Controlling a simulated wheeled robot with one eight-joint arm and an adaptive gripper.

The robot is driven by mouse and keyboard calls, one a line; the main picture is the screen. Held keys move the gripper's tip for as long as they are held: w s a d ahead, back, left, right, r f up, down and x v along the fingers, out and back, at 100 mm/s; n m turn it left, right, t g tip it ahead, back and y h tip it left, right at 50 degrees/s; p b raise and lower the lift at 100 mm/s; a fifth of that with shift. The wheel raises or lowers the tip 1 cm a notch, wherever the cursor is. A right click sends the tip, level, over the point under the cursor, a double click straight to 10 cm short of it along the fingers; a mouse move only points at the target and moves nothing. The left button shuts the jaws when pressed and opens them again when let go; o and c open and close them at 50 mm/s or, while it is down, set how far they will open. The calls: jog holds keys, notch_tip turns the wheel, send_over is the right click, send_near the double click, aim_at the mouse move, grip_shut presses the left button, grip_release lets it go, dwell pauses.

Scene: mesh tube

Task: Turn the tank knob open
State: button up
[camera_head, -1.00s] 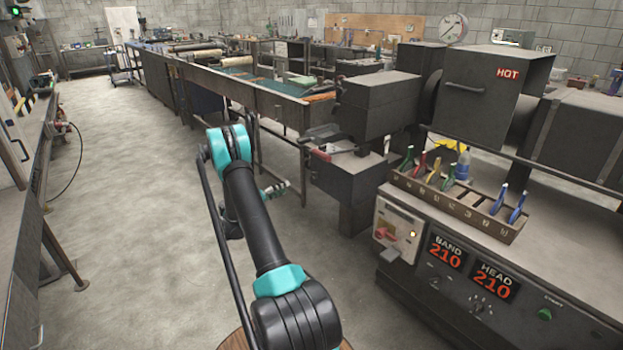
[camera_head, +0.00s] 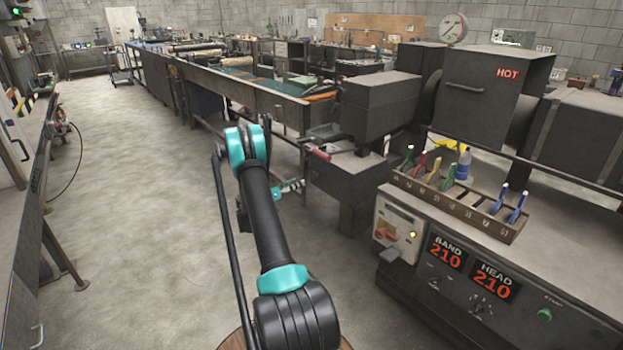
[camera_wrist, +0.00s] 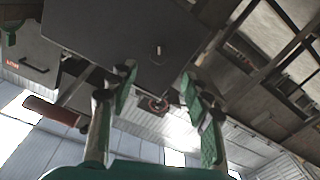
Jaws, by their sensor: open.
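My gripper (camera_wrist: 158,92) is open, with a green-padded finger on each side of that part and nothing held. How far the part lies beyond the fingertips cannot be told. In the head view my gripper (camera_head: 291,187) is small, low beside the dark machine (camera_head: 350,178), and the knob cannot be made out there.
A red-handled lever (camera_head: 319,153) sticks out of the machine toward my arm; its red grip (camera_wrist: 52,109) is left of my fingers in the wrist view. A tool rack (camera_head: 455,205) sits on the right bench. The floor (camera_head: 130,200) to the left is clear.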

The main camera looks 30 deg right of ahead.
aim_at(313, 176)
jog(key=d, duration=0.9)
jog(key=shift+w+d, duration=0.25)
jog(key=shift+w, duration=0.15)
grip_shut()
